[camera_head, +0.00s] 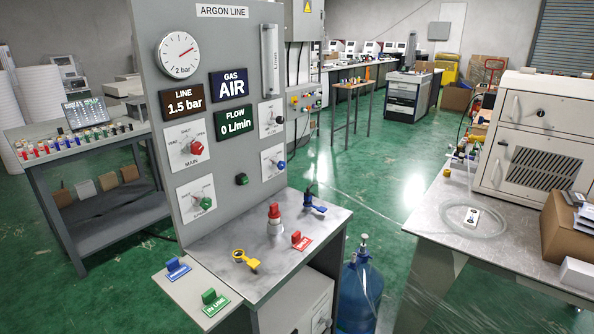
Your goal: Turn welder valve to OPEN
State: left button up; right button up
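The grey ARGON LINE panel (216,100) stands left of centre on a bench. It carries a red MAIN knob (196,148), a green knob (206,202), a black knob (279,119) and a blue knob (281,165), each on a white plate. The small plate labels are mostly unreadable, so I cannot tell which knob is the welder valve or its setting. A gauge (179,54) sits above displays reading LINE 1.5 bar (188,99), GAS AIR (230,83) and FLOW 0 L/min (233,121). Neither gripper is in view.
The bench top (225,287) holds a red fitting (274,212), a yellow ring tag (245,260) and blue, green and red tags. A blue bottle (360,290) stands on the floor right of it. A table (440,225) with a white machine is at right. Green floor (350,180) is open between.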

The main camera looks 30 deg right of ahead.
aim_at(281, 165)
jog(key=z, duration=0.7)
jog(key=i, duration=0.65)
jog(key=u, duration=0.9)
